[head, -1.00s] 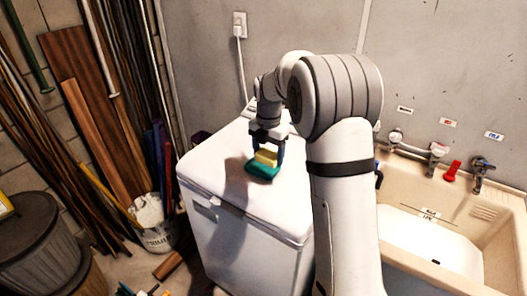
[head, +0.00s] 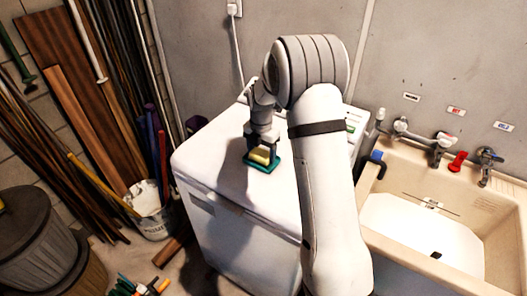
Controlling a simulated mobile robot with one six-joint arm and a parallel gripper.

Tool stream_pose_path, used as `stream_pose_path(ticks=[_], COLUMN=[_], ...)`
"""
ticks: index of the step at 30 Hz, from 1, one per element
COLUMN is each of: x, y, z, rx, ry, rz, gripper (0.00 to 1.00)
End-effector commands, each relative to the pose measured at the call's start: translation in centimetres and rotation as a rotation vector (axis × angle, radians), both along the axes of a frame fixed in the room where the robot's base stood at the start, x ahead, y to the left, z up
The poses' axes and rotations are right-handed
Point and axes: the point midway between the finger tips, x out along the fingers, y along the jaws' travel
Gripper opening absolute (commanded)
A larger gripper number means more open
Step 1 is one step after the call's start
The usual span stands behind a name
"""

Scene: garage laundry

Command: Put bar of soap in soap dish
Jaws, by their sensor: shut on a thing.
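A yellow bar of soap (head: 260,156) is between the fingers of my gripper (head: 263,149), which points down and is shut on it. A teal soap dish (head: 263,169) lies on the white appliance lid, directly below the soap. The soap appears within the dish's outline, low over it or inside its rim. I cannot tell whether it touches the dish floor. The fingers partly cover the soap and the dish's back edge.
The white chest-like appliance (head: 232,190) has free room on its lid around the dish. A beige sink (head: 480,222) with taps stands at the right. A bucket (head: 152,214), leaning boards and a lidded bin (head: 28,235) are at the left.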

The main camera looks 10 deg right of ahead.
Motion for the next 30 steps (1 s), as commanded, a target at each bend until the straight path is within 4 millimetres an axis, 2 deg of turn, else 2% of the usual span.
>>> stream_pose_path(ticks=[12, 13, 15, 26, 30], x=[0.0, 0.0, 0.0, 0.1, 0.1], y=[-0.1, -0.1, -0.1, -0.1, -0.1], z=[-1.1, -1.0, -0.9, -0.2, 2.0], rx=[0.000, 0.000, 0.000, 0.000, 0.000], ry=[-0.001, -0.001, -0.001, -0.003, -0.007], rz=[-0.001, -0.001, -0.001, -0.002, -0.002], gripper=[0.39, 0.70, 0.76, 0.77, 0.77])
